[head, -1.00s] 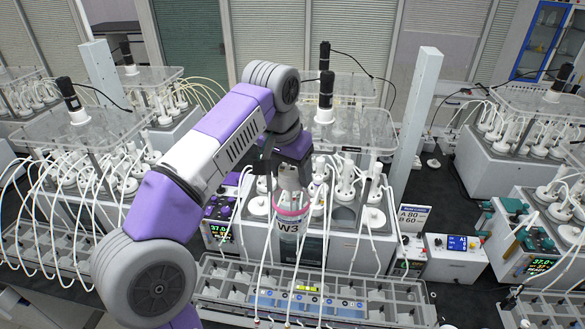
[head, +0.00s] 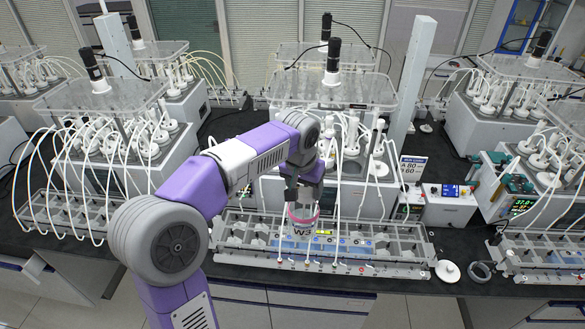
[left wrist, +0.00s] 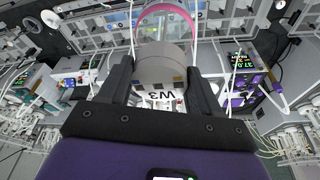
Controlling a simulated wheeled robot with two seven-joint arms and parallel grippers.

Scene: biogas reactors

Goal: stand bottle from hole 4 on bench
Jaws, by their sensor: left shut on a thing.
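The bottle (head: 304,226) has a pink ring and a label reading W3. My left gripper (head: 305,188) is shut on its upper part and holds it roughly upright over the grey compartment rack in front of the middle reactor. In the left wrist view the bottle (left wrist: 165,65) sits between the two dark fingers. The middle reactor (head: 268,193) stands behind, with white tubes hanging from it. I cannot tell which hole is number 4. The bench (head: 455,235) is black. My right gripper does not show.
The grey rack (head: 405,262) runs along the bench front. A white disc-shaped lid (head: 447,272) and a dark coil (head: 482,271) lie to its right. A control box (head: 447,208) and a sign (head: 411,170) stand behind. Some bench is bare between them.

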